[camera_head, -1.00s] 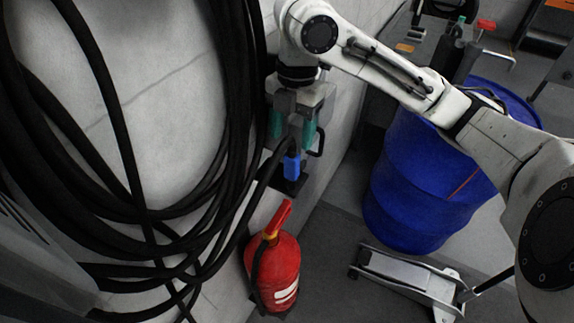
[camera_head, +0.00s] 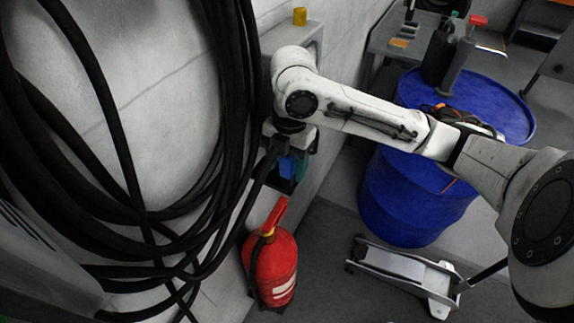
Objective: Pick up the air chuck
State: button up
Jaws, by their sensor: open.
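The air chuck seems to be the blue piece (camera_head: 286,168) low on the wall in the head view, partly hidden by a black hose and my gripper. A black bracket or plate shows below it. My gripper (camera_head: 291,157) points down at the chuck, with its grey body just above. One teal finger shows on the right side of the blue piece; the other finger is hidden behind the hose. The jaws are open. I cannot tell whether the fingers touch the chuck.
Thick black hose coils (camera_head: 225,150) hang on the wall at left, close to my gripper. A red fire extinguisher (camera_head: 272,268) stands below. A blue drum (camera_head: 405,195) and a floor jack (camera_head: 405,272) are at right. A grey wall box with a yellow cup (camera_head: 299,16) is behind my arm.

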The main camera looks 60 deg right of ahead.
jog(key=shift+c, duration=0.3)
jog(key=c, duration=1.1)
jog(key=shift+r, duration=0.2)
